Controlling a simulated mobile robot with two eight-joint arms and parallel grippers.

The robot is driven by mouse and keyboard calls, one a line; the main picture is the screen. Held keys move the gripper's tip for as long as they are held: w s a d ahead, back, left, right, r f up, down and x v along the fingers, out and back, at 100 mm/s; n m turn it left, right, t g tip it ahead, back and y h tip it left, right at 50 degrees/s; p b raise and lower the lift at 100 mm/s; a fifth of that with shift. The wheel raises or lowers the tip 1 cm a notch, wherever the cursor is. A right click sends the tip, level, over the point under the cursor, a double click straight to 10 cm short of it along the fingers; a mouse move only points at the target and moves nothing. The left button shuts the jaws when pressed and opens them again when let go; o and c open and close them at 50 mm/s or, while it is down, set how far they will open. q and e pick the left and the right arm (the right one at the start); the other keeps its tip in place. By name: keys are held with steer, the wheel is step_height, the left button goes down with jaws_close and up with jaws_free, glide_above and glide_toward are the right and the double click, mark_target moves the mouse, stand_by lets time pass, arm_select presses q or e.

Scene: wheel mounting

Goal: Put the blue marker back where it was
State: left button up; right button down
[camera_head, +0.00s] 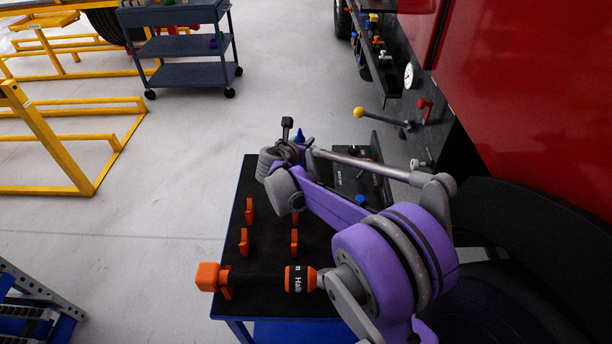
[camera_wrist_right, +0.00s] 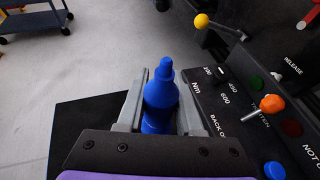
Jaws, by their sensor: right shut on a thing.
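The blue marker (camera_wrist_right: 160,98) stands between the two grey fingers of my right gripper (camera_wrist_right: 158,108) in the right wrist view, its narrow tip pointing away from the wrist. The fingers are shut on its sides. In the head view only its blue tip (camera_head: 299,135) shows beside my right gripper (camera_head: 290,152), over the far part of the black-topped cart (camera_head: 262,178). The marker's lower end is hidden by the gripper. I cannot tell whether it touches the cart top. My left gripper is not in view.
A control panel (camera_wrist_right: 234,121) with an orange-knobbed lever (camera_wrist_right: 271,104) and blue button (camera_wrist_right: 275,170) lies right of the marker. A black and orange tool (camera_head: 258,279) and several orange holders (camera_head: 249,211) are on the cart.

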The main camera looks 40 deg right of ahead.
step_height(320, 180, down, 9)
steer(key=shift+a+f+b, duration=0.1)
steer(key=shift+f+b, duration=0.1)
steer(key=shift+b, duration=0.8)
steer(key=shift+f, duration=0.1)
steer(key=c, duration=0.6)
jaws_free()
steer(key=shift+o, duration=0.2)
steer(key=shift+r, duration=0.25)
steer(key=p+v, duration=0.1)
steer(key=v, duration=1.1)
steer(key=shift+p, duration=0.3)
steer(key=shift+f, duration=0.1)
